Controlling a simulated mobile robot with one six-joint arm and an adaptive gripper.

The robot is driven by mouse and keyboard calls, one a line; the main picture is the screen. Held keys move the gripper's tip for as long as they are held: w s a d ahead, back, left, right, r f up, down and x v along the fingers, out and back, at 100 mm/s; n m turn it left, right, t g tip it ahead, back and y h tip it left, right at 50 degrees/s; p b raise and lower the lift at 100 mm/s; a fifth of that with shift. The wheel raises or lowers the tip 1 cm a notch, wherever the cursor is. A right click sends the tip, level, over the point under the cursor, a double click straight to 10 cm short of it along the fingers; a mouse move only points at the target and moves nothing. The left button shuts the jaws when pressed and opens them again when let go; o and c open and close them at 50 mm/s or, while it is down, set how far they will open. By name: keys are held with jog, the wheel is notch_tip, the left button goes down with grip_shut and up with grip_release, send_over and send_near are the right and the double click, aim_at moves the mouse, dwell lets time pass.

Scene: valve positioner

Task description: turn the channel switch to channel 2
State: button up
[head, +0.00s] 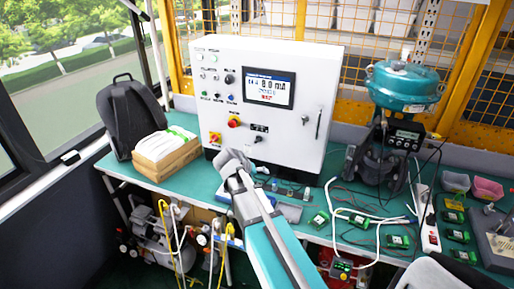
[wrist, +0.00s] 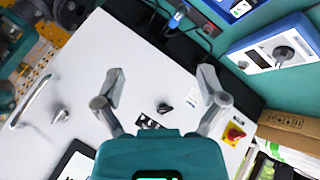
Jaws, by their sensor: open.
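A black knob (head: 258,140) sits low on the front of the white control cabinet (head: 315,100), under a small dark label plate. The lettering is too small to read, so I cannot confirm that this is the channel switch or which channel it points to. In the wrist view the same knob (wrist: 165,107) shows in the gap between my fingers, apart from them. A blue-edged box with a large dark knob (wrist: 284,53) lies on the bench, upper right in the wrist view. My gripper (head: 232,160) is open and empty, in front of the cabinet's lower edge; its fingers (wrist: 162,88) are spread wide.
A red-and-yellow switch (head: 215,138) and a red knob on yellow (head: 234,121) are left of the black knob. A display (head: 268,88) is above. A cardboard box (head: 165,155) stands at left; cables and green modules (head: 397,241) crowd the right bench.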

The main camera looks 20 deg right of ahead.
aim_at(257, 141)
jog(key=w+a+r+t+h+b, duration=0.2)
jog(key=w, duration=0.4)
jog(key=w+a+r+t+h+b, duration=0.2)
jog(key=w+a+t, duration=0.1)
jog(key=w, duration=0.4)
jog(key=shift+w+n, duration=0.2)
jog(key=shift+n, duration=0.1)
jog(key=shift+d+f, duration=0.1)
jog(key=b+x, duration=0.3)
jog(key=x, duration=1)
jog(key=shift+w+d+b, duration=0.25)
jog(key=shift+d+b, duration=0.05)
jog(key=shift+b, duration=0.1)
jog(key=c, duration=1.2)
jog(key=shift+o, duration=0.2)
